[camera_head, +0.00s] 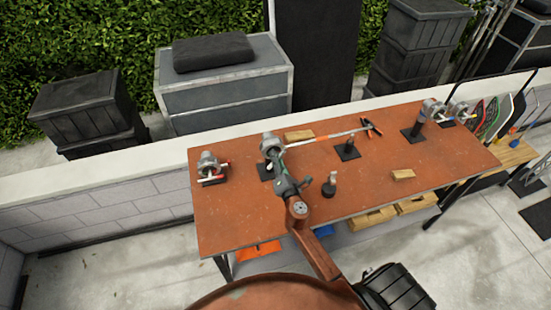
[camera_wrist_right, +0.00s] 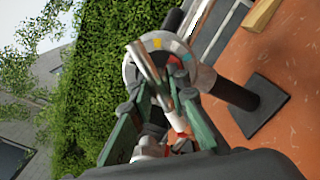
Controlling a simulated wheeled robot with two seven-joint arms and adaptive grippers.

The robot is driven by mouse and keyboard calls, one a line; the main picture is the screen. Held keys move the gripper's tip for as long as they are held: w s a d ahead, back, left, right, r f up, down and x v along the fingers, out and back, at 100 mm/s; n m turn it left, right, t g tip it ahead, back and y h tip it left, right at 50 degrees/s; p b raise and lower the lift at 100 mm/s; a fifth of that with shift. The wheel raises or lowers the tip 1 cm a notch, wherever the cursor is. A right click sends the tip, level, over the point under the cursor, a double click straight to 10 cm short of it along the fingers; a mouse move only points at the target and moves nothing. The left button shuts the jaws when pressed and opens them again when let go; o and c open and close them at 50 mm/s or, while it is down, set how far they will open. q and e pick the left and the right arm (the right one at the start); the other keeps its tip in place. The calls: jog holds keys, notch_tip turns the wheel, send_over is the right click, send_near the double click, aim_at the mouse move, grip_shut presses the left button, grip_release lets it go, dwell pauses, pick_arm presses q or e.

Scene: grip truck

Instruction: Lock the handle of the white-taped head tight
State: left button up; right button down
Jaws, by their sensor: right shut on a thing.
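A grey metal grip head (camera_head: 269,142) stands on a post with a black base on the brown table. My right gripper (camera_head: 278,163) reaches it from the front. The fingers hide part of the handle. I cannot make out white tape on this head for sure. My left gripper is not in view.
Another head (camera_head: 209,165) with a red-tipped handle stands at the left. A long rod (camera_head: 325,138) extends right from the gripped head. More heads (camera_head: 436,110) stand at the far right. The front left table is clear.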

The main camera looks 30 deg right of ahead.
jog(key=m+b, duration=0.1)
jog(key=m, duration=0.3)
jog(key=shift+f, duration=0.1)
jog(key=shift+m, duration=2)
jog(key=shift+b, duration=0.3)
jog(key=c, duration=1.8)
grip_release()
jog(key=shift+c, duration=0.2)
jog(key=shift+s, duration=0.15)
jog(key=v, duration=1.1)
jog(key=shift+s, duration=0.35)
